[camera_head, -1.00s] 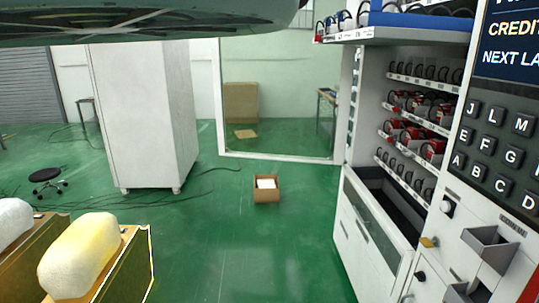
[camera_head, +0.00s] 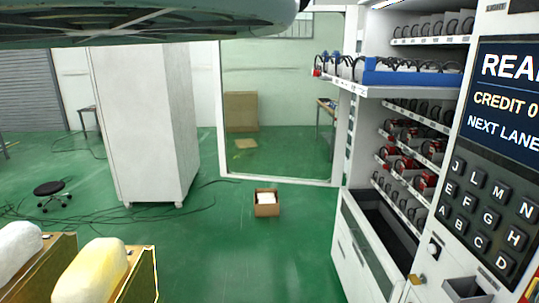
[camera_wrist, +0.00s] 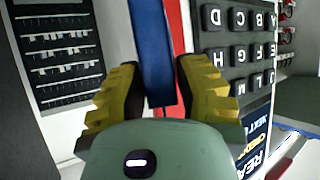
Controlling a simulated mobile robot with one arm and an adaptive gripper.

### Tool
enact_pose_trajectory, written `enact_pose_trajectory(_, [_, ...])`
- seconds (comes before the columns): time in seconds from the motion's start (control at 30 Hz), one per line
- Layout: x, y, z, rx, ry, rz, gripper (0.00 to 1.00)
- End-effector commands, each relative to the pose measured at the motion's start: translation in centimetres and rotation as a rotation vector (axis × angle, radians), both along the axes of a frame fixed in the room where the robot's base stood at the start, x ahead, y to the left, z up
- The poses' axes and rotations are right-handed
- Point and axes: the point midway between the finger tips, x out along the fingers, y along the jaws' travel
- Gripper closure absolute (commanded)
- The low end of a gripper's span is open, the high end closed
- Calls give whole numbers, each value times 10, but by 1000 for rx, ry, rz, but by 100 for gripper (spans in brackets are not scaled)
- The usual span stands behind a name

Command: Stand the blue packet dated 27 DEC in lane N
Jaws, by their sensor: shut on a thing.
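In the wrist view, my gripper (camera_wrist: 158,92) has yellow ridged fingers with dark pads. It is shut on a narrow blue packet (camera_wrist: 154,45), seen edge-on; no date is readable. The vending machine's keypad (camera_head: 490,210) has lettered keys, with J, L, M, N in its top row; it also shows in the wrist view (camera_wrist: 238,45). Lane N cannot be made out by a label. My gripper is not visible in the head view.
Lower shelves hold red packets (camera_head: 408,165) in coils. An open bin (camera_head: 385,215) lies below them. A screen (camera_head: 510,95) sits above the keypad. A brown box (camera_head: 266,203) stands on the green floor, near a tall white cabinet (camera_head: 145,125).

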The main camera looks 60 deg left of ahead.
Motion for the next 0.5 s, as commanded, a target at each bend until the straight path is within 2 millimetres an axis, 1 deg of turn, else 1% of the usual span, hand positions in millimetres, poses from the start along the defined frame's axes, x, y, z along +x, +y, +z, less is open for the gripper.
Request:
enact_pose_trajectory(0.03, [0,-1,27,0,-1,-1,100])
enact_pose_trajectory(0.5, [0,-1,145,0,-1,-1,100])
